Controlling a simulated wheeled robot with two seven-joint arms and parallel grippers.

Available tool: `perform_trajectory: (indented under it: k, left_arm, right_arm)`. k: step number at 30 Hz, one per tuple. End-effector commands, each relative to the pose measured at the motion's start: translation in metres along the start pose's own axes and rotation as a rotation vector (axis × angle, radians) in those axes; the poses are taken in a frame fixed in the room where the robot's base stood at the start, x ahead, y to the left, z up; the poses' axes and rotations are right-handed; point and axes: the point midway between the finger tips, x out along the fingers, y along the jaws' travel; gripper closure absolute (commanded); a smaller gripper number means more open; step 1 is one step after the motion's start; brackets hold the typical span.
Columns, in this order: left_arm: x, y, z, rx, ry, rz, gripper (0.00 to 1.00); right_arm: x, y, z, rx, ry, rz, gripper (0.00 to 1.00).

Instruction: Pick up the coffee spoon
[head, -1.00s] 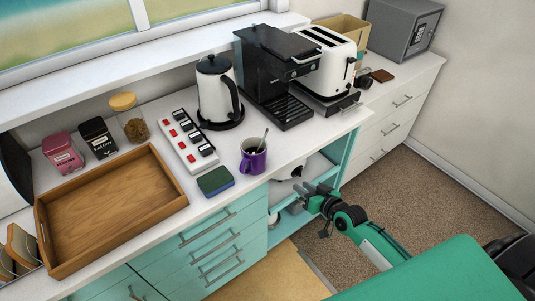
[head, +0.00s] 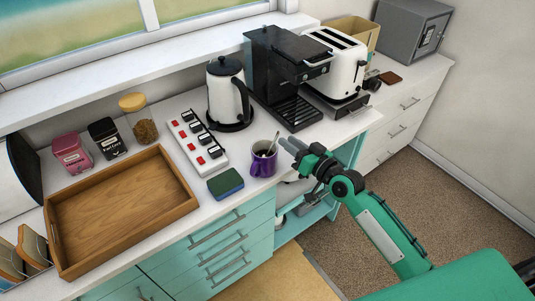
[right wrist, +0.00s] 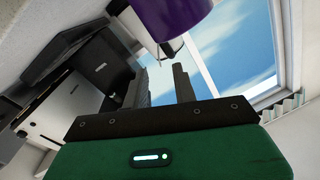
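The coffee spoon (head: 273,144) stands tilted in a purple mug (head: 262,165) on the white counter. Its handle sticks up over the rim, and its lower end is hidden inside. My right gripper (head: 288,146) is just right of the mug, at about rim height, apart from the spoon. In the right wrist view its two fingers (right wrist: 161,84) are spread with nothing between them. My left gripper is not in view.
A sponge (head: 225,183) and a power strip (head: 197,141) lie left of the mug. A kettle (head: 227,92), coffee machine (head: 283,70) and toaster (head: 336,60) stand behind. A wooden tray (head: 118,247) is at left. An open shelf (head: 296,222) lies below the counter.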

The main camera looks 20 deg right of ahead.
Motion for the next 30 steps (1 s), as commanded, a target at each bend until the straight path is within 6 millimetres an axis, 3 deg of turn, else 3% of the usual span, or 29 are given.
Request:
perform_trajectory:
  k: [7, 16, 26, 30]
  left_arm:
    - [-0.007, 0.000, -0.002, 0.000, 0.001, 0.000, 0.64]
    - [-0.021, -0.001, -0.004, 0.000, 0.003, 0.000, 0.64]
    - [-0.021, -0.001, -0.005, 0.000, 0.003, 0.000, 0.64]
    - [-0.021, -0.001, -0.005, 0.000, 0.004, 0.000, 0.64]
  right_arm:
    - [0.016, -0.001, -0.001, 0.002, -0.001, 0.000, 0.72]
    - [0.055, 0.000, 0.002, 0.001, -0.001, 0.000, 0.72]
    - [0.060, 0.001, 0.003, 0.000, -0.001, 0.000, 0.72]
    - [0.060, 0.001, 0.003, 0.000, -0.001, 0.000, 1.00]
